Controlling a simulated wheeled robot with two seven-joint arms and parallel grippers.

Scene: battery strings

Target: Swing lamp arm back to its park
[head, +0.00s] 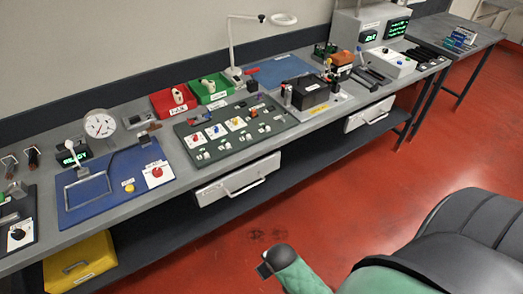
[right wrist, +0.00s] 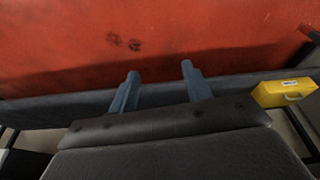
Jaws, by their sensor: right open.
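The lamp (head: 232,45) stands at the back of the long bench in the head view. It has a thin white upright post, and its arm (head: 250,17) reaches right to a round ring head (head: 283,19). My right gripper (right wrist: 159,72) shows in the right wrist view with its two blue-grey fingers apart and nothing between them. It is over the red floor, well away from the lamp. A green and dark part of my arm (head: 296,275) shows low in the head view. My left gripper is not in view. I cannot tell a park for the lamp arm.
Red bin (head: 160,112) and green bin (head: 222,99) stand left of the lamp base. A blue mat (head: 290,68) lies to its right. A dark green panel (head: 262,138) and a black battery box (head: 311,92) are in front. The floor is clear.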

